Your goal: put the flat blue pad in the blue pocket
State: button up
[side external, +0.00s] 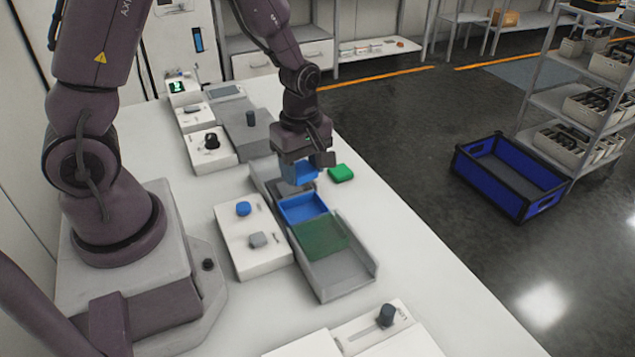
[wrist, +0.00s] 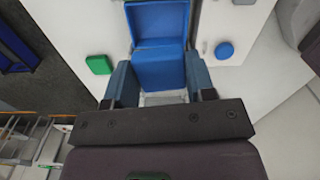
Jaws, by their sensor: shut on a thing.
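My gripper (side external: 305,160) is shut on the flat blue pad (side external: 301,173) and holds it above the grey tray, close to the near blue pocket. In the wrist view the pad (wrist: 158,70) sits between the two fingers of my gripper (wrist: 157,82). The blue pocket (side external: 303,207) is an open, shallow blue compartment in the side view. It also shows in the wrist view (wrist: 157,22), just beyond the pad. The pocket looks empty. The pad is apart from the pocket in the side view.
A green block (side external: 341,173) lies on the white table (side external: 410,270) right of my gripper. A green pocket (side external: 320,238) and a grey tray (side external: 345,273) adjoin the blue pocket. A white panel with a blue knob (side external: 243,209) stands left. A blue crate (side external: 510,175) is on the floor.

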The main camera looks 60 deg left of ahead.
aim_at(303, 169)
jog(key=shift+w+a+m, duration=0.15)
jog(key=shift+m, duration=0.55)
jog(key=shift+f, duration=4)
jog(key=o, duration=1)
notch_tip(303, 169, up, 13)
